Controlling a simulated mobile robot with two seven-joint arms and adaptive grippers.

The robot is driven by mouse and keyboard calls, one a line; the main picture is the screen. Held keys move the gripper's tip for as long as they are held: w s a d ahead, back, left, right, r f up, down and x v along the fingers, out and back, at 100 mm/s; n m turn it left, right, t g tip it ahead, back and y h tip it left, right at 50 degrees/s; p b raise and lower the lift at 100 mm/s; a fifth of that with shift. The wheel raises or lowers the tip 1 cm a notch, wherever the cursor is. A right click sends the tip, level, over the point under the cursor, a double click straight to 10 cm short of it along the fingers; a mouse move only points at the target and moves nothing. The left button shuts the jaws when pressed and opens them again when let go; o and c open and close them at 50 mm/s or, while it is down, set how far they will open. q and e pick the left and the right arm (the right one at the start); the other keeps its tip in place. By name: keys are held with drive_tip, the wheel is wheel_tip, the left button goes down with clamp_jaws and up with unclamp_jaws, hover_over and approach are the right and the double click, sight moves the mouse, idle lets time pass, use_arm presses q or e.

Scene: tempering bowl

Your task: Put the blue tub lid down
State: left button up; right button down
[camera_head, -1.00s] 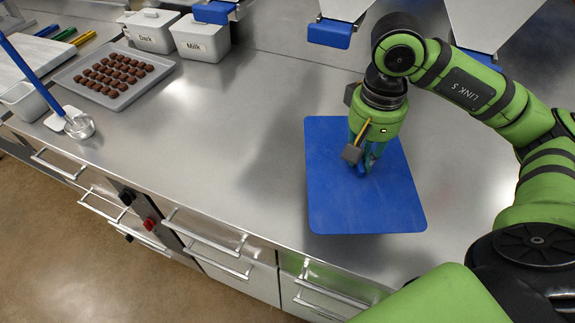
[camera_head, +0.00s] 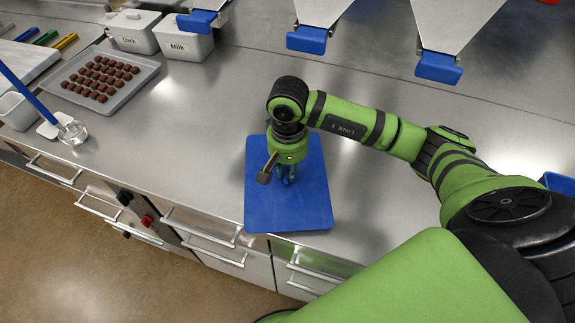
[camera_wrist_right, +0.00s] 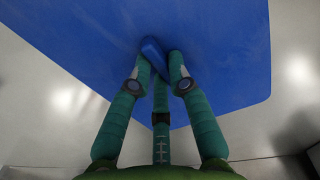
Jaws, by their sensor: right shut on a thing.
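The blue tub lid (camera_head: 312,205) is a flat blue rectangle with rounded corners, over the steel counter near its front edge. My right gripper (camera_head: 288,178) points down at its middle. In the right wrist view, the gripper's teal fingers (camera_wrist_right: 160,62) are shut on the small blue handle on top of the lid (camera_wrist_right: 220,55). The lid looks about level; I cannot tell whether it touches the counter. The gripper hides part of the lid in the head view. My left gripper is not in view.
The steel counter (camera_head: 200,120) is clear left of the lid. A tray of chocolates (camera_head: 130,85), a Dark tub (camera_head: 130,32) and a Milk tub (camera_head: 180,42) stand at the left. Blue-lipped hoppers (camera_head: 438,67) hang at the back. A blue-edged object (camera_head: 558,183) shows at far right.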

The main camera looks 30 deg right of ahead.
drive_tip(key=shift+f, duration=0.45)
drive_tip(key=c, duration=1.2)
unclamp_jaws()
drive_tip(key=shift+o, duration=0.2)
